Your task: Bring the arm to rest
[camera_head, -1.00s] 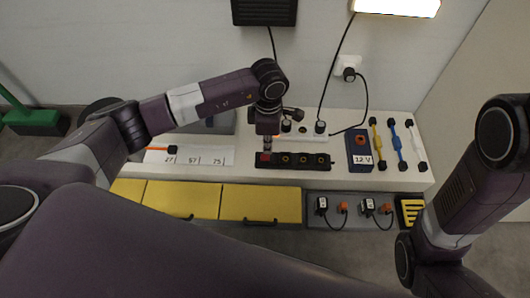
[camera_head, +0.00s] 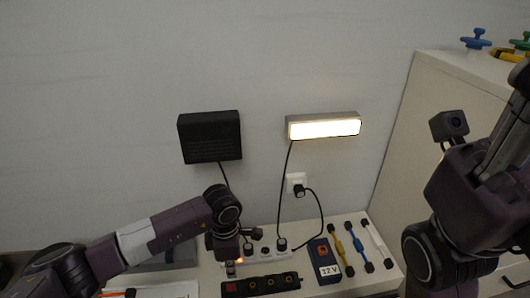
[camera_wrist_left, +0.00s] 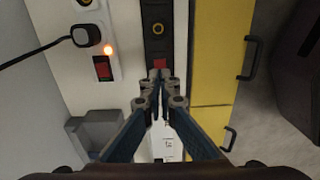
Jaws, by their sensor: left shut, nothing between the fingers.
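My left arm comes in from the left over the white worktop in the head view. My left gripper (camera_head: 229,266) points down at the red-switch end of the black power strip (camera_head: 262,284). In the left wrist view my left gripper (camera_wrist_left: 160,74) is shut and empty, its tips at the red switch of the black strip (camera_wrist_left: 157,48). I cannot tell whether they touch it. My right arm (camera_head: 460,200) is raised at the right; its gripper end is at the picture's edge and its fingers cannot be made out.
A lit lamp (camera_head: 323,128) and a black box (camera_head: 210,137) hang on the wall, cables running down. A white strip (camera_wrist_left: 105,50) shows an orange light. A 12 V box (camera_head: 324,262) and several coloured bars stand right. A tall white cabinet (camera_head: 420,110) flanks the right. Yellow drawers (camera_wrist_left: 218,50) front the worktop.

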